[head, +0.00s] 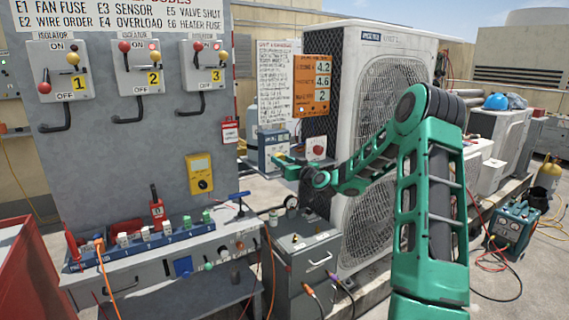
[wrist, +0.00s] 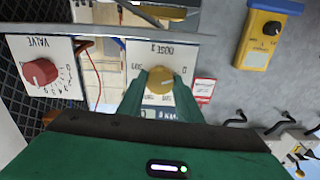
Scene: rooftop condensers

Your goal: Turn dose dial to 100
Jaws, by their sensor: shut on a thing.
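The dose dial is a brass-yellow round knob (wrist: 160,80) on a white plate (wrist: 148,52) marked DOSE, which appears upside down in the wrist view. My gripper (wrist: 160,92) has its two green fingers closed on either side of the knob. Numbers ring the knob; a 0 shows on the right, and the others are partly covered by the fingers. I cannot make out a pointer or the value it is set to. In the head view my gripper (head: 287,163) is at the dosing box (head: 268,148), and the knob is hidden there.
A red valve knob (wrist: 40,73) on its own white plate sits close beside the dose plate. A yellow meter (head: 200,173) hangs on the grey board. The tall condenser (head: 368,75) stands close behind my arm. A grey cabinet (head: 300,255) stands below.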

